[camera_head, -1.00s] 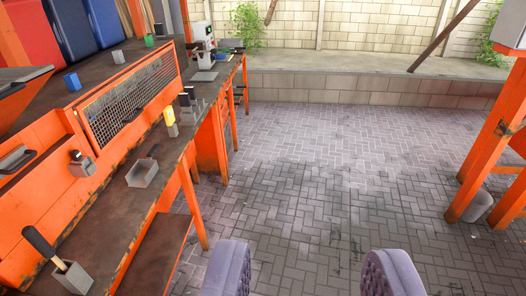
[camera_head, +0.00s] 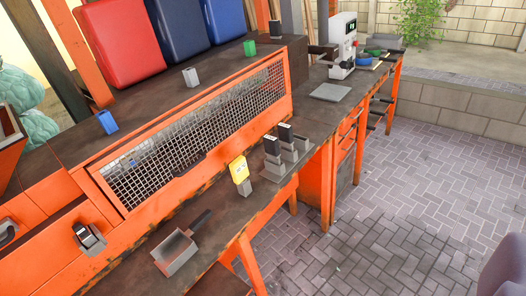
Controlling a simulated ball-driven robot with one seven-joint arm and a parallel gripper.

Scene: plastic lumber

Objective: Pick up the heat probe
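A yellow-topped device (camera_head: 239,170) stands upright at the front edge of the workbench, left of a grey stand with black-topped pieces. It may be the heat probe, but I cannot confirm this at this size. Only one purple-grey padded finger of my gripper (camera_head: 507,268) shows, at the lower right edge. It is over the paved floor, well apart from the bench. The rest of my gripper is outside the picture, so its opening is hidden.
The bench (camera_head: 213,232) carries a grey scoop-like tray (camera_head: 177,250), a grey stand (camera_head: 283,155), a grey plate (camera_head: 330,92) and a white machine (camera_head: 342,45). A wire mesh panel (camera_head: 200,135) rises behind. The paved floor (camera_head: 400,190) at right is clear.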

